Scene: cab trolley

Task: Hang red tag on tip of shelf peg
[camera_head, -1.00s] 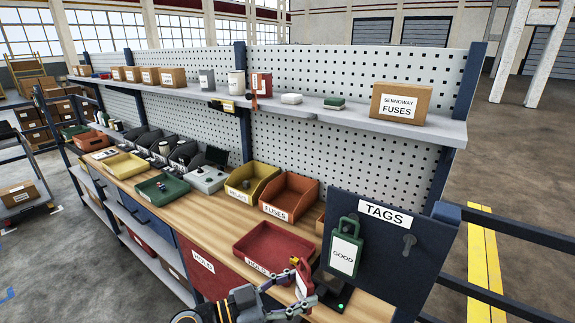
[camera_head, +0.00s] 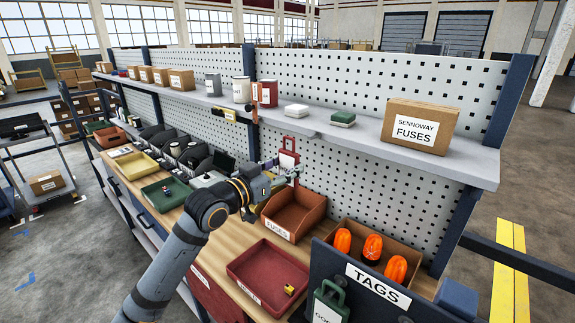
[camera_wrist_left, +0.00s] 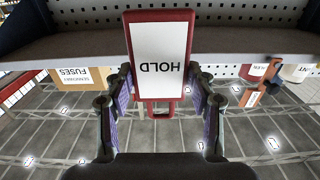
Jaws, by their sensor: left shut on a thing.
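The red tag (camera_head: 289,160), with a white label and a red loop at its top, is held upright by my left gripper (camera_head: 292,174) in the head view, in front of the pegboard and just below the upper shelf (camera_head: 360,152). In the left wrist view the red tag (camera_wrist_left: 160,55) reads HOLD upside down, between the two fingers of my left gripper (camera_wrist_left: 160,90). The gripper is shut on it. A small grey piece (camera_head: 308,134) at the shelf's front edge may be the peg; I cannot tell. My right gripper is not in view.
Above the tag, the shelf bears a red-and-white container (camera_head: 265,93), small boxes and a FUSES carton (camera_head: 418,126). Below are an orange bin (camera_head: 294,212), a red tray (camera_head: 250,265), a bin of orange items (camera_head: 410,262) and the TAGS panel (camera_head: 350,262).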

